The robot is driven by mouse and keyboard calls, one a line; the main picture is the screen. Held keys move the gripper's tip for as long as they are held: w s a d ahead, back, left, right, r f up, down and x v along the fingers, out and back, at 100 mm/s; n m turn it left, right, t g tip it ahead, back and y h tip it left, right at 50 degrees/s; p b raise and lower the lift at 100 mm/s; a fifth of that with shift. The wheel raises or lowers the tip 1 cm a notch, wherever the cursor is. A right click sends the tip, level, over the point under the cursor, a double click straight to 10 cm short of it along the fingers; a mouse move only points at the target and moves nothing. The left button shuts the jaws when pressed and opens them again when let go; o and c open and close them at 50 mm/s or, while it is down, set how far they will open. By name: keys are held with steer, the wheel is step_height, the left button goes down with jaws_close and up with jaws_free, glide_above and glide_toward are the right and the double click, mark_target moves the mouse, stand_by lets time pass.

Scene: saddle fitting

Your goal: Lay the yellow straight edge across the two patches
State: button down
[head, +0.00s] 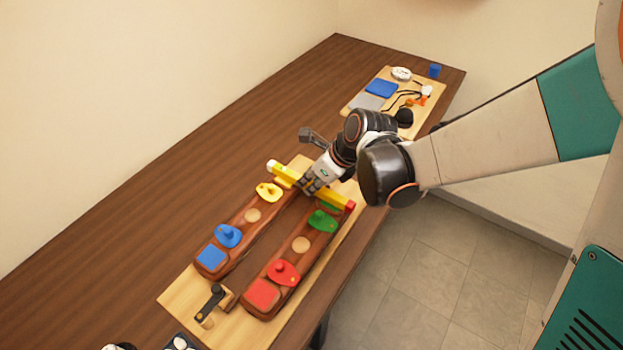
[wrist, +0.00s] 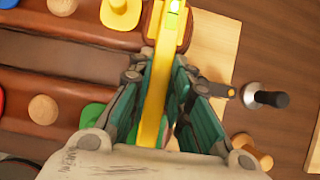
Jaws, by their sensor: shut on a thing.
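The yellow straight edge (head: 333,199) has a white end and a red end. It spans crosswise over the far ends of two brown beams; I cannot tell whether it touches them. My gripper (head: 309,187) is shut on its middle; in the wrist view the straight edge (wrist: 154,105) runs between my gripper's fingers (wrist: 162,75). Two flat square patches, one blue (head: 211,257) and one red (head: 262,294), lie at the near ends of the left beam (head: 236,243) and right beam (head: 285,262), apart from the straight edge.
Knobbed yellow (head: 268,192), blue (head: 228,236), green (head: 322,221) and red (head: 284,273) pieces stand on the beams. A dark lever clamp (head: 211,305) stands at the board's near end. A cluttered board (head: 354,104) lies farther back. The table (head: 130,205) left of the beams is clear.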

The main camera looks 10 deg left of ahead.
steer(key=c, duration=1.4)
jaws_free()
